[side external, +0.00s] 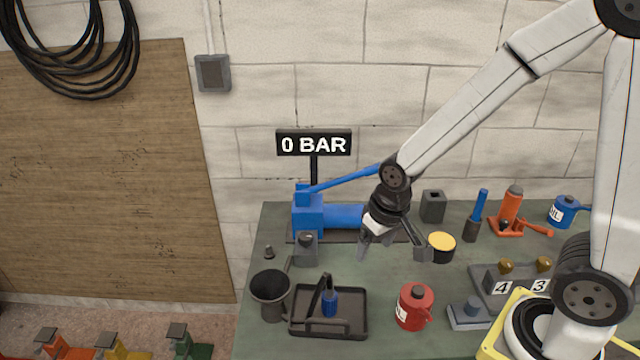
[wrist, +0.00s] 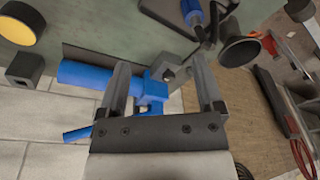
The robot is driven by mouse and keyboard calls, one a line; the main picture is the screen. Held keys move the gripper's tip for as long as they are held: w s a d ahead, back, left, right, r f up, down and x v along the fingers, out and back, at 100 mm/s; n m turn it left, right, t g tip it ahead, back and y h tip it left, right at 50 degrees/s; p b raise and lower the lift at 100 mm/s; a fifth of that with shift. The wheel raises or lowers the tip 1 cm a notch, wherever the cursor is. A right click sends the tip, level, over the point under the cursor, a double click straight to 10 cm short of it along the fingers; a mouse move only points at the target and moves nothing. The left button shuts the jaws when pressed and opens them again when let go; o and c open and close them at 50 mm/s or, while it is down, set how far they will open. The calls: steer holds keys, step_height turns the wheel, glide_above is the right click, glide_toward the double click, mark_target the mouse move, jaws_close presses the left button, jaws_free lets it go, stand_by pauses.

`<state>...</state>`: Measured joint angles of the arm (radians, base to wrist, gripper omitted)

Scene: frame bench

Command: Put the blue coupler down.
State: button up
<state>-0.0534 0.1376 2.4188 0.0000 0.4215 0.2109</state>
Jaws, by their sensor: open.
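The blue coupler (side external: 330,302) appears to be the small blue cylinder standing in the dark tray (side external: 352,331) at the front of the bench. It also shows at the top of the wrist view (wrist: 192,10). My gripper (side external: 393,252) is open and empty, above the bench, up and to the right of the tray and apart from the coupler. In the wrist view, the spread fingers (wrist: 160,75) have nothing between them; the blue pump (wrist: 85,75) shows behind them.
A blue hand pump (side external: 340,216) under a "0 BAR" sign (side external: 314,144) stands behind my gripper. A dark cup (side external: 270,292) is left of the tray, a red can (side external: 414,307) right. A yellow-topped jar (side external: 441,246) is close to my right finger.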

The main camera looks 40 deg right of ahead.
steer(key=shift+s+d+r+n+t, duration=0.15)
steer(key=shift+s+d+n, duration=0.15)
steer(key=shift+s, duration=0.25)
steer(key=shift+s+d+r+n+t, duration=0.1)
steer(key=shift+s+d+n, duration=0.2)
steer(key=shift+s, duration=0.25)
steer(key=shift+s+d+r+n+t, duration=0.15)
steer(key=shift+s+d+n, duration=0.15)
steer(key=shift+s, duration=0.25)
